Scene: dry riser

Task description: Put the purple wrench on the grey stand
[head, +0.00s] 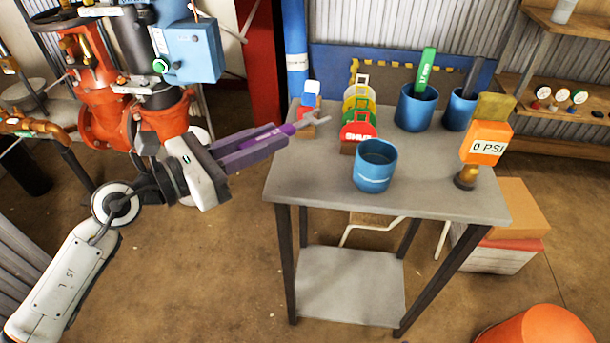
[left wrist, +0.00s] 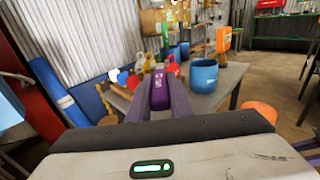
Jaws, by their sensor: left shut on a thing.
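The purple wrench (head: 289,129) is in my left gripper (head: 280,137), which is shut on its handle. The wrench is roughly level, with its grey open-ended head pointing right, over the left edge of the grey stand (head: 440,190) in the head view. Whether the head touches anything there I cannot tell. The grey stand is a table with a flat top and a lower shelf. In the left wrist view the purple handle (left wrist: 159,95) lies between the two fingers, with the stand top (left wrist: 232,75) beyond.
An empty blue cup (head: 375,168) stands at the front of the top. Two more blue cups behind hold a green tool (head: 426,70) and a dark one. Coloured lockout pieces (head: 358,130) stand at left, an orange gauge (head: 486,143) at right. Red pipework is at left.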

